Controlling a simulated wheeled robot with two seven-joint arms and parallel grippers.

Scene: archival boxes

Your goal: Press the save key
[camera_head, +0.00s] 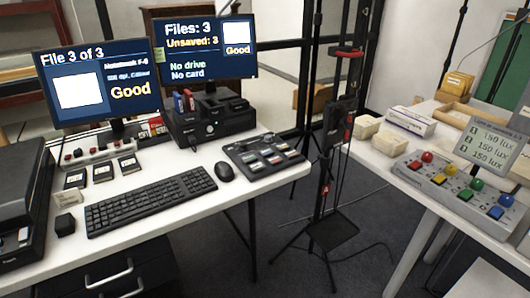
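No key with a readable save label shows. A black keyboard (151,199) lies on the left white table, its key labels too small to read. A dark panel (264,155) with several small coloured-label pieces lies right of the mouse. The right monitor (206,47) reads "Files: 3", "Unsaved: 3", "Good", "No drive" and "No card". The left monitor (99,79) reads "File 3 of 3" and "Good". Neither of my grippers is clearly visible in the head view.
A mouse (224,172), a black dock box (206,118) and small dark cards (103,173) surround the keyboard. A black stand (331,229) stands between the tables. The right table holds a console (460,192) with coloured knobs.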

